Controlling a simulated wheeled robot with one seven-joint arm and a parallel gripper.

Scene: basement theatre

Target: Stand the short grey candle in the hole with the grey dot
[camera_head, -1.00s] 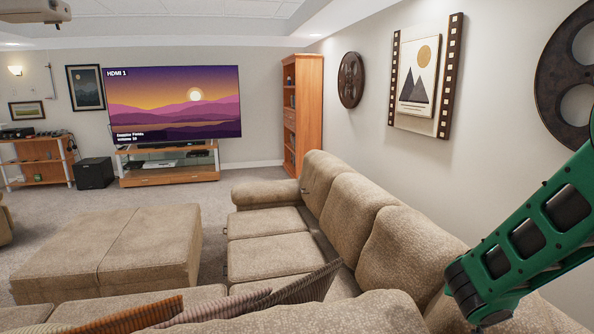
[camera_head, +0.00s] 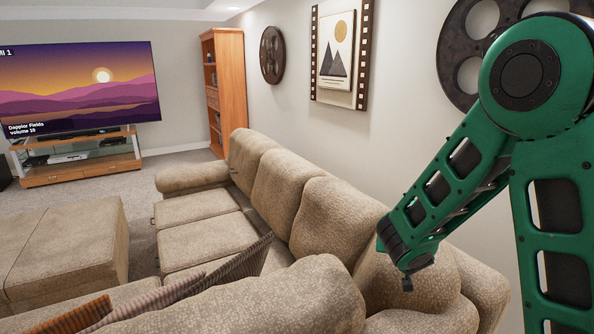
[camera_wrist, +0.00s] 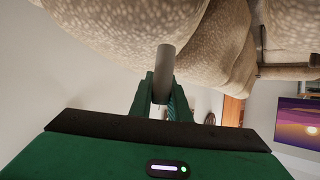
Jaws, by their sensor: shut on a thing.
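A plain grey cylinder, the grey candle (camera_wrist: 164,62), shows in the wrist view, sticking out past the fingers. My gripper (camera_wrist: 163,92) is shut on it, with green fingers on both sides. Part of the candle between the fingers is hidden. In the head view my green arm reaches in from the right over the sofa's back, and the candle cannot be made out there. No hole with a grey dot shows in either view.
A beige sectional sofa (camera_head: 300,210) fills the middle and front of the head view. An ottoman (camera_head: 65,245) stands at the left. A wall runs along the right. A television (camera_head: 75,90) and a bookcase (camera_head: 228,90) stand at the back.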

